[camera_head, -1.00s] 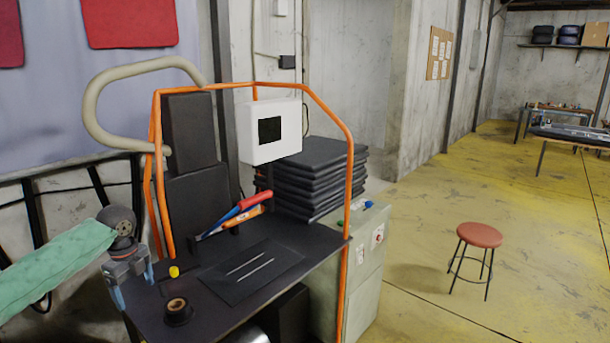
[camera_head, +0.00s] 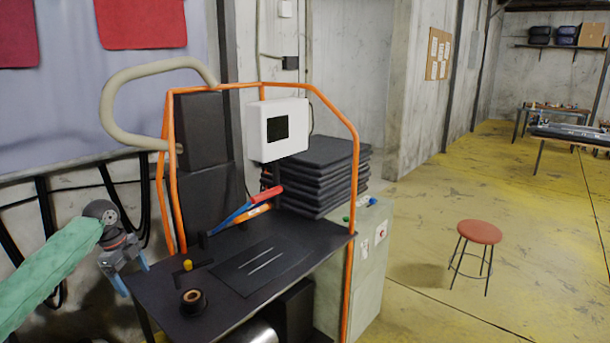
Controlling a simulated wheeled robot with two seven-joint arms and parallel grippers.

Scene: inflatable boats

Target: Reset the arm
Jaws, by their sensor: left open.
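My left gripper (camera_head: 129,277) is at the left of the head view, at the end of my green-sleeved left arm (camera_head: 45,270). Its fingers are apart with nothing between them. It hangs beside the left edge of the black worktable (camera_head: 220,315), to the left of a dark roll with a tan centre (camera_head: 193,299). My right gripper and right arm are not in view.
An orange tube frame (camera_head: 352,190) rises around the worktable. A red-and-blue-handled tool (camera_head: 265,194) and a small yellow knob (camera_head: 187,265) are on it. A stack of black slabs (camera_head: 325,180) and a grey cabinet (camera_head: 372,260) stand behind. A red stool (camera_head: 479,232) stands on open floor.

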